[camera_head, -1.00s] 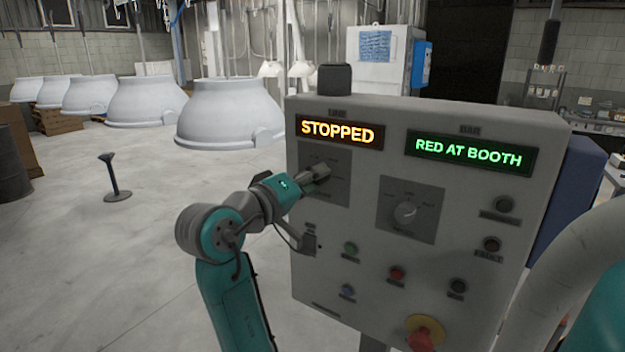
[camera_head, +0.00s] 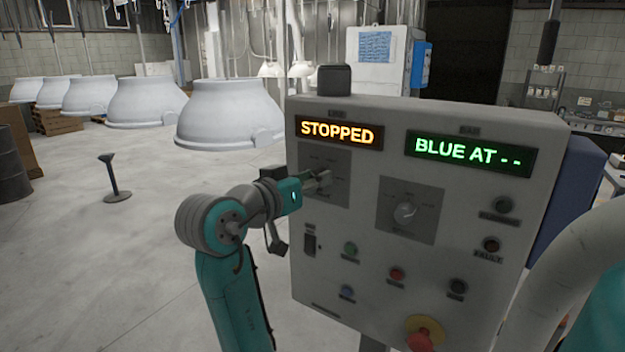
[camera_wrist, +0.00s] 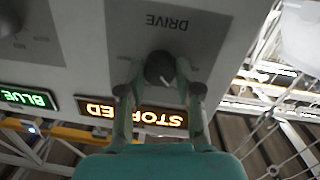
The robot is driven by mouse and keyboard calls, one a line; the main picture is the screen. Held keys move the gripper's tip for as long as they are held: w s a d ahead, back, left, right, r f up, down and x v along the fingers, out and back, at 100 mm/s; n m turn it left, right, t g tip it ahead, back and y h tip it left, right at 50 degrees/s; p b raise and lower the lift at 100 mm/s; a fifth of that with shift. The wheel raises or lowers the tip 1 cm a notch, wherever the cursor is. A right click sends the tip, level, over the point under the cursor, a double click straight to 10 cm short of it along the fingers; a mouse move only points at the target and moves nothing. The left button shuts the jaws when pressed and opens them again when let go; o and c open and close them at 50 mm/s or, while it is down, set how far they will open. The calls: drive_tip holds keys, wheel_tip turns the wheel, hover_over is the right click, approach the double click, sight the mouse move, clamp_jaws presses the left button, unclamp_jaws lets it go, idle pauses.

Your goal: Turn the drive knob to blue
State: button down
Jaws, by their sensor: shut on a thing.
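The drive knob (camera_wrist: 160,68) is a dark round knob with a pale pointer mark, under the word DRIVE in the wrist view, where the panel appears upside down. My gripper (camera_wrist: 160,84) is shut on it, one finger on each side. In the head view my gripper (camera_head: 322,180) reaches the left dial plate (camera_head: 338,163) and hides the knob there. The left display (camera_head: 338,132) reads STOPPED in amber. The right display (camera_head: 469,151) reads BLUE AT - - in green.
The control box (camera_head: 330,270) also bears a second knob (camera_head: 405,212), several small buttons, a toggle switch (camera_head: 310,243) and a red emergency stop (camera_head: 424,335) low on the right. Open floor lies left of my arm.

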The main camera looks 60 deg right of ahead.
drive_tip(key=shift+m, duration=1.1)
drive_tip(key=c, duration=0.8)
unclamp_jaws()
drive_tip(key=a, duration=0.8)
drive_tip(key=w+a+r, duration=0.1)
drive_tip(key=a, duration=0.3)
drive_tip(key=shift+w, duration=0.1)
